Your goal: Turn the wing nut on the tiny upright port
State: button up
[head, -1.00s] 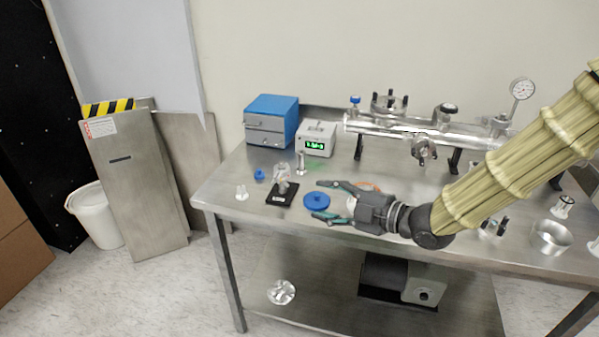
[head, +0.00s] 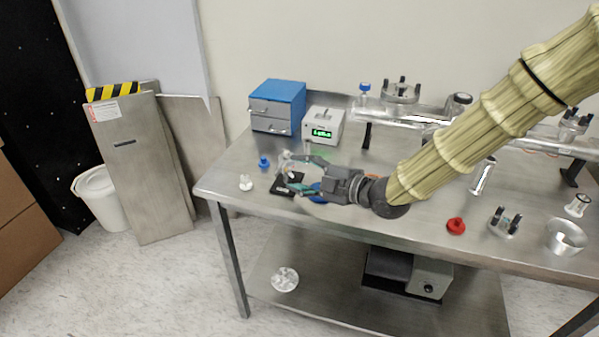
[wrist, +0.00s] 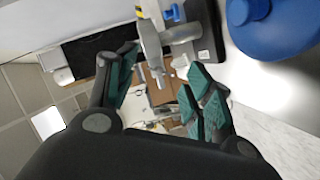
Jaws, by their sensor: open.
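The small metal upright port (head: 287,168) stands on a black base (head: 281,188) near the table's left end. In the wrist view its metal body (wrist: 152,40) comes in from the top, with the black base (wrist: 208,42) to the right. A small metal piece, perhaps the wing nut (wrist: 158,76), projects from it between my fingers. My gripper (head: 301,172) is open, with its teal-padded fingers (wrist: 163,78) on either side of that piece. I see no clear grip on it. In the head view the fingers partly cover the port.
A blue disc (head: 317,194) lies just right of the base, partly under my gripper. A blue cap (head: 264,162) and a white fitting (head: 246,182) stand to the left. A display box (head: 323,127) and blue drawer cabinet (head: 277,107) stand behind. A red ring (head: 456,226) lies right.

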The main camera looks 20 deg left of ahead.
jog(key=shift+w+a, duration=0.1)
jog(key=shift+a, duration=0.4)
jog(key=shift+f, duration=0.1)
grip_shut()
